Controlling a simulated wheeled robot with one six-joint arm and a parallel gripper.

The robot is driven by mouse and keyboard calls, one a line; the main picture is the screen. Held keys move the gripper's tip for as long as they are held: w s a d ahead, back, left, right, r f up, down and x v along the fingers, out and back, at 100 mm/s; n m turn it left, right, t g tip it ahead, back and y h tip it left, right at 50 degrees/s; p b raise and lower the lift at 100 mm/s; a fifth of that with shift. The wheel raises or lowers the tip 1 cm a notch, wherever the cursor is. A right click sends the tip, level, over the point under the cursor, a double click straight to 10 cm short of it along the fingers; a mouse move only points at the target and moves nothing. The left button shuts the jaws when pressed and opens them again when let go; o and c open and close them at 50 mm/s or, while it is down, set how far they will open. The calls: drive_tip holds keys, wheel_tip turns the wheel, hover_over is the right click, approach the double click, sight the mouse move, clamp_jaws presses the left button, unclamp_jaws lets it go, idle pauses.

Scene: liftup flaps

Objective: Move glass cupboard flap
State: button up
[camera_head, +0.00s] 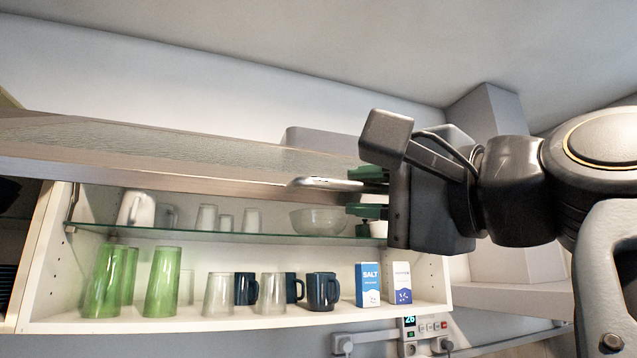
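My gripper (368,192) is at the handle's right end. Its two green fingers stand apart, one above and one below the handle's level, with a visible gap above the lower finger. The handle's right end is partly hidden by my gripper, and I cannot tell whether a finger touches it.
The cupboard's glass shelf (270,237) holds a white jug, glasses and a bowl. Below stand green glasses (162,282), clear glasses, dark mugs (322,291) and two cartons (368,284). A grey column (490,115) rises behind my arm. Sockets are below right.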

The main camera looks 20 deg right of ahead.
drive_tip(key=shift+s+d+r, duration=0.35)
drive_tip(key=shift+s+d, duration=0.05)
drive_tip(key=shift+s, duration=0.2)
drive_tip(key=s+r+p, duration=0.1)
drive_tip(key=s+r, duration=0.1)
drive_tip(key=s, duration=0.4)
drive_tip(key=shift+s+r, duration=0.25)
drive_tip(key=shift+r, duration=0.1)
idle(0.4)
